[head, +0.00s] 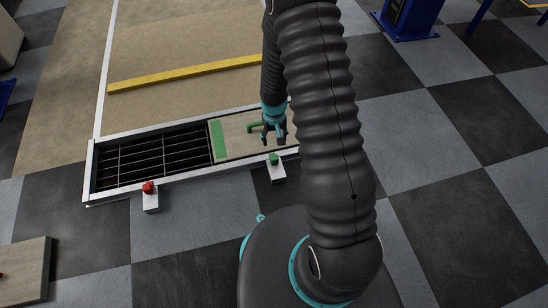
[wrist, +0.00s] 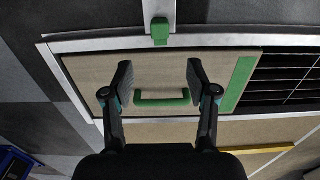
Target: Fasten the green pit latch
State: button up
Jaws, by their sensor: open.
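The green latch (head: 274,158) sits on a white post at the near edge of the pit frame. In the wrist view the latch (wrist: 160,32) lies across the white frame, its tip close to the lid's edge; I cannot tell whether it overlaps the lid. The wooden lid (head: 233,138) with a green stripe lies in the right part of the pit frame. Its green handle (wrist: 162,102) shows in the wrist view. My gripper (head: 275,136) is open above the lid. In the wrist view its fingertips (wrist: 160,76) are spread and empty, with the handle appearing between the fingers.
A dark grated opening (head: 150,155) fills the frame left of the lid. A red latch (head: 149,187) sits on another white post at the near edge. A yellow bar (head: 185,73) lies beyond the pit. A wooden board (head: 25,270) is at the lower left.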

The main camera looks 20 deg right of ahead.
aim_at(274, 157)
notch_tip(274, 157, down, 14)
jog(key=shift+r+b, duration=0.25)
jog(key=shift+b, duration=0.65)
grip_shut()
